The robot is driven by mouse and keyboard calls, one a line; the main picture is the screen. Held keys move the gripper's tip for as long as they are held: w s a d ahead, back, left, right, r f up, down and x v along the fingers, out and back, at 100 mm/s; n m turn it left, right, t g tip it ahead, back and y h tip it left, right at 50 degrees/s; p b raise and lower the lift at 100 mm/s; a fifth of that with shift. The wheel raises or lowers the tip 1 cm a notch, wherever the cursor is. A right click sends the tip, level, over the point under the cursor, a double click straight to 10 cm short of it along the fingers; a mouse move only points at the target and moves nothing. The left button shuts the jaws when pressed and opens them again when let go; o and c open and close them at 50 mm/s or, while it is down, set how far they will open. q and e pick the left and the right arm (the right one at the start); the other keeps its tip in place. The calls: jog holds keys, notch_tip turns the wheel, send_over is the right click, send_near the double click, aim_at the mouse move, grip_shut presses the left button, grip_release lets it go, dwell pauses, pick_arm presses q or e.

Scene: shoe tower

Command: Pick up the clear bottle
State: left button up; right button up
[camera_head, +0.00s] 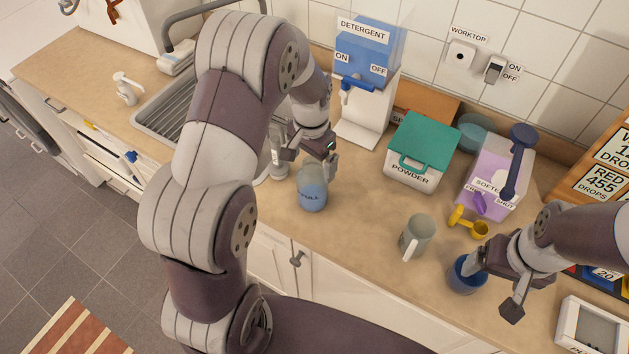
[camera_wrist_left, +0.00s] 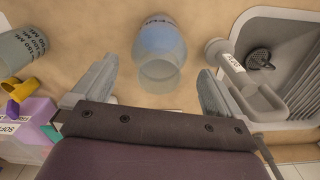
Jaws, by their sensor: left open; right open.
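The clear bottle (camera_head: 312,193), with blue contents and a label, stands on the worktop near the front edge. It also shows in the left wrist view (camera_wrist_left: 162,40), its clear end lying between the fingers in the picture. My left gripper (camera_head: 311,163) is open just above and behind the bottle; its fingers show on either side in the left wrist view (camera_wrist_left: 157,82). I cannot tell whether they touch it. My right gripper (camera_head: 492,286) is open at the right, with one finger over or inside a blue cup (camera_head: 463,284).
A grey-green measuring jug (camera_head: 416,240) and a yellow scoop (camera_head: 467,221) stand right of the bottle. Behind are the detergent dispenser (camera_head: 362,105), powder box (camera_head: 421,155) and lilac softener container (camera_head: 487,180). The sink (camera_head: 165,125) lies left, partly hidden by my left arm.

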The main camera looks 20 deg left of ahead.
aim_at(313, 183)
pick_arm(q)
notch_tip(313, 183, down, 4)
jog(key=shift+s+d+f+p, duration=0.1)
jog(key=shift+f+p, duration=0.05)
jog(key=shift+p, duration=0.8)
jog(key=shift+f, duration=0.4)
jog(key=c, duration=1.3)
jog(key=shift+r, duration=0.1)
